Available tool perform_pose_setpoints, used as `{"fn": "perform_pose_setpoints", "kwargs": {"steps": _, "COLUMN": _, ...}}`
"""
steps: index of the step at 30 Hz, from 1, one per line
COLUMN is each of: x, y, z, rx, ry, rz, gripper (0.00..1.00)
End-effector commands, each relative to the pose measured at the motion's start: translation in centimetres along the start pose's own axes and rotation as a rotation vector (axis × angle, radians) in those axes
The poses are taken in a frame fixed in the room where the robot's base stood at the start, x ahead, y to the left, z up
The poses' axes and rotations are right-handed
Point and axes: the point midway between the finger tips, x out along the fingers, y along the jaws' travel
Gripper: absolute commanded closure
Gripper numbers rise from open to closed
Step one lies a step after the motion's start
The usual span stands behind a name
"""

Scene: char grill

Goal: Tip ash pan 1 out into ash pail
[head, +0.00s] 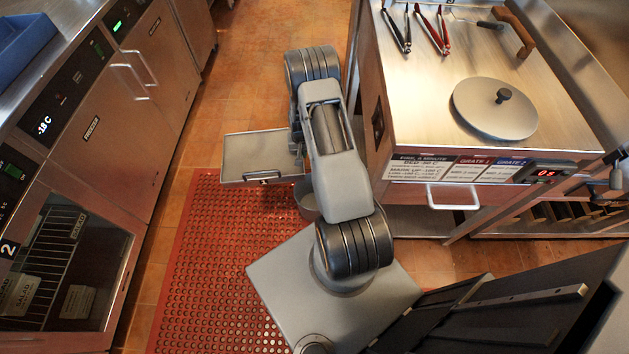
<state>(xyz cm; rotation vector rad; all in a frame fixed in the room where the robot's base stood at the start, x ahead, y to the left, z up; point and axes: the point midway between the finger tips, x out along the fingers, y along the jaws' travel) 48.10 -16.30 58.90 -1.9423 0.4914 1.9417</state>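A flat rectangular grey metal pan, which I take for ash pan 1 (255,153), is out over the aisle left of my arm, with a small handle on its near edge. My gripper (297,148) is at the pan's right edge and appears shut on it; the fingertips are mostly hidden by my own arm. The pan looks roughly level; I cannot tell whether ash is in it. A grey round vessel, probably the ash pail (307,203), shows only partly below and right of the pan, behind my arm.
The grill counter (425,95) stands at right with a round lid (495,107), tongs (433,30) and a wooden-handled tool (515,33). Fridge units (75,120) line the left. A red perforated mat (215,265) covers the aisle floor, and clear tiles (245,60) lie beyond.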

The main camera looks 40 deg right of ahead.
Motion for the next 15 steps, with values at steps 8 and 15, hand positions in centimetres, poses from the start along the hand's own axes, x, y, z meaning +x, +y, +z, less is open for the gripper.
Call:
{"fn": "perform_pose_setpoints", "kwargs": {"steps": 8, "x": 11.8, "y": 3.0, "z": -1.2, "rx": 0.173, "ry": 0.001, "rz": -0.001, "gripper": 1.00}}
{"fn": "perform_pose_setpoints", "kwargs": {"steps": 15, "x": 16.3, "y": 4.3, "z": -1.5, "rx": 0.253, "ry": 0.002, "rz": -0.001, "gripper": 1.00}}
